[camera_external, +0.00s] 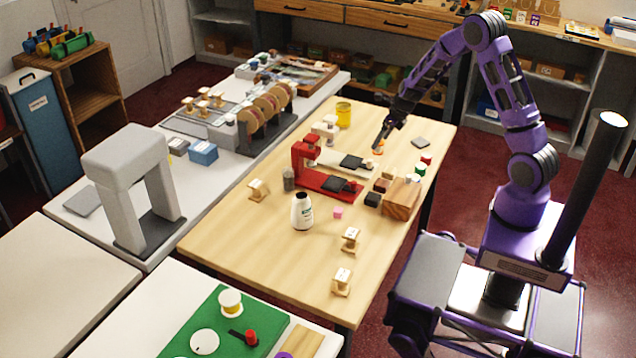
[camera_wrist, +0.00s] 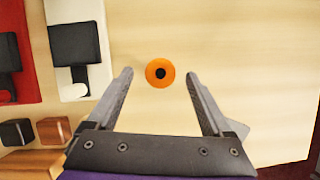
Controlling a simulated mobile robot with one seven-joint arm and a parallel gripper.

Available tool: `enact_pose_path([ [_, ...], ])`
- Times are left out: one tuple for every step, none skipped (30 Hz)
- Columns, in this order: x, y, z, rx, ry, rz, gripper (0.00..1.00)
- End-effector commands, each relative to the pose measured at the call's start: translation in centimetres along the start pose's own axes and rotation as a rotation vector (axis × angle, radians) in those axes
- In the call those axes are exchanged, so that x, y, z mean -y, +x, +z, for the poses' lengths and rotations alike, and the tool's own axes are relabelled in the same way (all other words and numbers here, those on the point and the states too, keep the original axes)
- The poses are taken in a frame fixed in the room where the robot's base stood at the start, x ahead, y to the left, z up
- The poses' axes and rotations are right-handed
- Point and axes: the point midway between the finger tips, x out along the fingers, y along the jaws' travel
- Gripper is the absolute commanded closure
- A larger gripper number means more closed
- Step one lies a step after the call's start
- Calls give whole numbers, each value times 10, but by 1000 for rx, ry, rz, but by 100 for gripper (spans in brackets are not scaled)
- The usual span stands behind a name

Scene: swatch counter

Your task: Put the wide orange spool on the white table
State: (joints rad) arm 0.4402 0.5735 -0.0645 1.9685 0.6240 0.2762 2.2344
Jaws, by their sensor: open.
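The orange spool (camera_wrist: 151,81) appears from above as an orange disc with a dark centre hole. It stands on the wooden table (camera_external: 240,235). In the external view the spool (camera_external: 378,151) is small and partly covered by my gripper (camera_external: 381,141). In the wrist view my gripper (camera_wrist: 160,76) is open and empty, its two fingertips on either side of the spool with gaps. I cannot tell how far above it the tips are. White tabletops lie on the left (camera_external: 60,275) and at the front (camera_external: 135,325) in the external view.
A red stand (camera_external: 303,165) and a pale stand (camera_external: 355,168) with black pads are left of the spool. A wooden block (camera_external: 402,197), small cubes and a white bottle (camera_external: 302,213) are nearer. A grey arch (camera_external: 125,165) stands on the far-left white surface.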

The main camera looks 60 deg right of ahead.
Motion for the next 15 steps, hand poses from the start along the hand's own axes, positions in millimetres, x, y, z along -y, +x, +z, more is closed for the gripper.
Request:
enact_pose_path([
  [1,12,-3,-3,3,1,16],
  [0,16,-3,-3,3,2,16],
  [0,21,-2,-1,1,1,16],
  [1,25,-2,-1,0,0,16],
  [1,28,-2,-2,0,0,16],
  [1,31,-2,-2,0,0,16],
  [0,32,-2,-1,0,0,16],
  [0,33,-1,0,0,1,16],
  [0,34,-1,0,0,1,16],
  [0,34,-1,0,0,0,16],
  [0,34,-1,1,0,0,16],
  [0,33,-1,1,0,0,16],
  [0,33,-1,0,0,0,16],
  [0,33,-1,0,0,0,16],
  [0,33,-1,0,0,0,19],
])
